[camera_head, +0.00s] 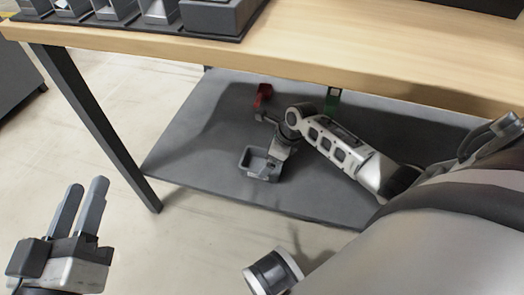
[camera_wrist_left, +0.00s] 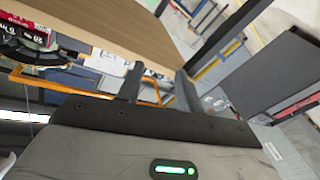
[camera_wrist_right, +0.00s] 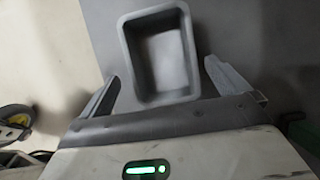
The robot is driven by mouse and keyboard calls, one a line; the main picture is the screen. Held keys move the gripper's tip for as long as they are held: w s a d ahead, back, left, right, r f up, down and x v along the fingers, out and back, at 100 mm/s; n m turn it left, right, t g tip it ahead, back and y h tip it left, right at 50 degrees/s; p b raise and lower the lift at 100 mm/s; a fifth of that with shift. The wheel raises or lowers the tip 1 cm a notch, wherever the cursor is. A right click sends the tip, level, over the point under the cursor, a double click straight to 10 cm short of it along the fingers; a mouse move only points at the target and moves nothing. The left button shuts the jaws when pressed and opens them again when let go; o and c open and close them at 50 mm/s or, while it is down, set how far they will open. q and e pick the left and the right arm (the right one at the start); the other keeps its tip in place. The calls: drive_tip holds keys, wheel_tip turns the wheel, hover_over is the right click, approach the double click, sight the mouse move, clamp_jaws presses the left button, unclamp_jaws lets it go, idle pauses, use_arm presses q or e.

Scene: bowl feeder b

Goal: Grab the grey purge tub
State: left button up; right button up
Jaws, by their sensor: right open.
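The grey purge tub (camera_head: 254,160) is a small open rectangular bin on the dark lower shelf under the table. My right gripper (camera_head: 272,160) is at the tub, reaching in under the tabletop from the right. In the right wrist view the tub (camera_wrist_right: 160,98) lies between the two spread fingers of the right gripper (camera_wrist_right: 168,85), and its inside looks empty. A gap shows beside the tub, so the fingers are not closed on it. My left gripper (camera_head: 80,210) is away from the shelf at the lower left, fingers apart and empty; its fingers also show in the left wrist view (camera_wrist_left: 160,85).
The wooden tabletop (camera_head: 330,45) overhangs the lower shelf (camera_head: 200,135). A dark table leg (camera_head: 95,125) stands at the left. Grey bins (camera_head: 160,10) stand on the table.

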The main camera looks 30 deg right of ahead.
sight(259, 167)
drive_tip(key=shift+w+a+f+b, duration=0.15)
drive_tip(key=shift+f+b, duration=0.2)
drive_tip(key=shift+f, duration=0.15)
drive_tip(key=b+x, duration=0.4)
drive_tip(key=shift+w, duration=0.2)
drive_tip(key=shift+f, duration=0.1)
use_arm(q)
wheel_tip(259, 167, up, 9)
drive_tip(key=m+t+h, duration=0.3)
drive_tip(key=m+h, duration=0.2)
drive_tip(key=m, duration=0.3)
drive_tip(key=shift+a+f+m+t+h, duration=0.2)
drive_tip(key=shift+m+t+h, duration=0.1)
drive_tip(key=shift+h, duration=0.1)
drive_tip(key=shift+r+p, duration=0.35)
drive_tip(key=shift+p, duration=0.05)
use_arm(e)
drive_tip(key=shift+f, duration=0.2)
drive_tip(key=c, duration=1.1)
